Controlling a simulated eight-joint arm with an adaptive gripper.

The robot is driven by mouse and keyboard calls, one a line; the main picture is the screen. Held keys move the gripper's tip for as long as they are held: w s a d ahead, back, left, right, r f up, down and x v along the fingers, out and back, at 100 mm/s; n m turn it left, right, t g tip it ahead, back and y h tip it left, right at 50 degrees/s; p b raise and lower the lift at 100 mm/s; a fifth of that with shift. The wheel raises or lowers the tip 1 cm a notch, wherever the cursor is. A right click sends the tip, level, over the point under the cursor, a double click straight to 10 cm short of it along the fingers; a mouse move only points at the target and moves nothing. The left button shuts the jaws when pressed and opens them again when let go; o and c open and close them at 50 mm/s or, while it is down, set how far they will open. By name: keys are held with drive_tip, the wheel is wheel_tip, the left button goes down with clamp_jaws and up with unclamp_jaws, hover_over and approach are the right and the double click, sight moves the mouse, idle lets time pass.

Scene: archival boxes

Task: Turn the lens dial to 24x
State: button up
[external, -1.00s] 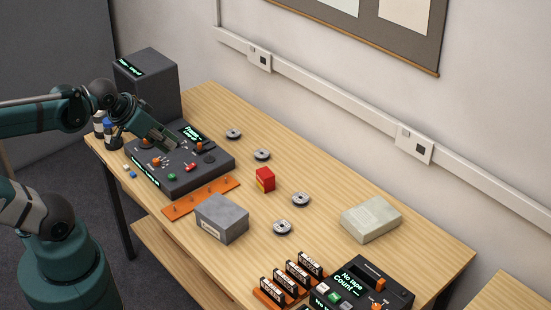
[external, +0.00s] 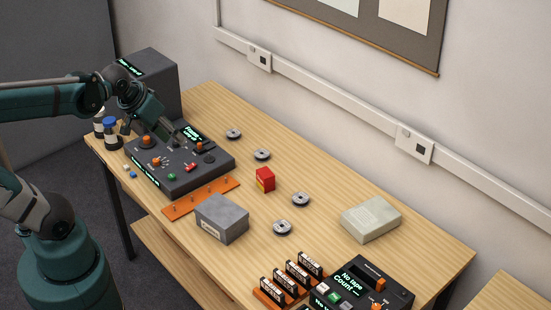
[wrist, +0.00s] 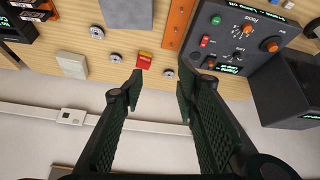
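The dark console (external: 205,168) stands at the far left end of the table, with several orange knobs on top. One orange knob (external: 146,141) is at its rear left, and another (external: 156,161) is at its front left with tick marks around it. The knobs also show in the wrist view, at the console's right (wrist: 270,45) and upper middle (wrist: 246,30). My gripper (wrist: 160,75) is open and empty, above the console (external: 172,136), apart from the knobs as far as visible.
A tall dark box (external: 160,88) stands behind the console, with small bottles (external: 110,130) beside it. An orange strip (external: 202,199), a grey box (external: 222,218) and a red box (external: 265,180) lie in front and right. The wall is behind.

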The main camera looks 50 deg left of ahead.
drive_tip(key=w+a+f+n+g, duration=0.1)
drive_tip(key=w+a+n+g, duration=0.1)
drive_tip(key=w+a+n, duration=0.35)
drive_tip(key=n+g+p, duration=0.2)
drive_tip(key=n+g, duration=0.2)
drive_tip(key=n, duration=0.5)
approach(175, 142)
drive_tip(key=shift+w+d, duration=0.1)
drive_tip(key=shift+d, duration=0.1)
drive_tip(key=shift+a+f, duration=0.3)
drive_tip(key=shift+f, duration=0.1)
drive_tip(key=shift+f, duration=0.1)
drive_tip(key=shift+w+f, duration=0.1)
drive_tip(key=shift+f, duration=3.7)
drive_tip(key=c, duration=0.9)
